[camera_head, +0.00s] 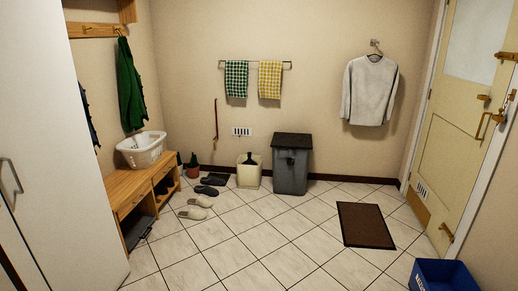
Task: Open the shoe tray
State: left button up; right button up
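A wooden bench (132,186) stands against the left wall, with open lower compartments. A dark, flat tray-like thing (138,232) sits low in its nearer compartment, near the floor; this may be the shoe tray. It is small and dark here, so I cannot tell how far it is pulled out. Dark shoes (163,187) show in the farther part of the bench. Neither of my grippers is in view.
A tall white cabinet (50,140) stands left of the bench. A white basket (142,150) sits on the bench. Beige slippers (194,212) and dark slippers (207,190) lie on the floor beside it. The tiled middle is clear, left of a brown mat (365,225).

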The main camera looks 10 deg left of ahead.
aim_at(134, 226)
jog(key=i+u, duration=0.2)
jog(key=i, duration=0.35)
jog(key=i+u, duration=0.15)
jog(key=i, duration=0.45)
jog(key=i+l+u, duration=0.2)
jog(key=i, duration=0.35)
jog(key=i+l+u, duration=0.15)
jog(key=i, duration=0.4)
